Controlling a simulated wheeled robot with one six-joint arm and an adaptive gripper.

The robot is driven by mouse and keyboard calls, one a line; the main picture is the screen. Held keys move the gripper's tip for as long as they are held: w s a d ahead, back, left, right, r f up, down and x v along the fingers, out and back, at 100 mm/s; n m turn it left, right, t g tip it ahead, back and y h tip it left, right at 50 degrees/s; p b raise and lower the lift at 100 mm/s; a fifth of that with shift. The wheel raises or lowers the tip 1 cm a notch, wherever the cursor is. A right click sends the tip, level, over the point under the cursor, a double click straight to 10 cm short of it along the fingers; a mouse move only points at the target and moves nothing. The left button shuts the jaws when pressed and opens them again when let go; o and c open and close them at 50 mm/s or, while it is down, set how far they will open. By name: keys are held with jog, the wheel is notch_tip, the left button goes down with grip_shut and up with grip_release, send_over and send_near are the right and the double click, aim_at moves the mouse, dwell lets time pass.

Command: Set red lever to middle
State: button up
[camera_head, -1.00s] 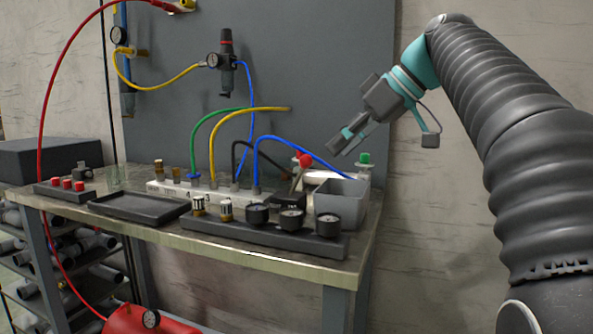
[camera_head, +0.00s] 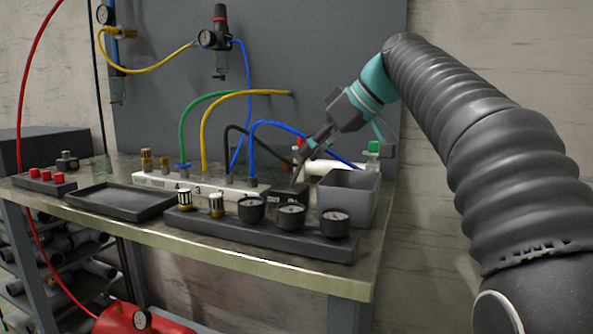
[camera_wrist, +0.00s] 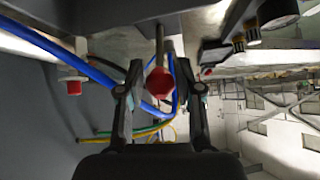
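The red lever shows in the wrist view as a red knob (camera_wrist: 159,83) on a thin metal stem. The knob lies between the two fingers of my gripper (camera_wrist: 159,72). The fingers are open, with a visible gap on each side of the knob. In the head view my gripper (camera_head: 299,165) points down and left over a small black box (camera_head: 289,192) at the bench's back right. A bit of red (camera_head: 301,143) shows beside the fingers there. The lever's stem is mostly hidden in that view, and its setting cannot be told.
A grey open bin (camera_head: 347,205) stands just right of the black box. A gauge block (camera_head: 225,229) lies in front. Blue hoses (camera_head: 275,124) pass close behind my gripper. A white cylinder (camera_head: 333,166) with a green cap is behind the bin. A second red cap (camera_wrist: 74,88) is left in the wrist view.

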aim_at(297, 169)
jog(key=shift+b+x, duration=0.3)
jog(key=shift+x, duration=2.05)
grip_shut()
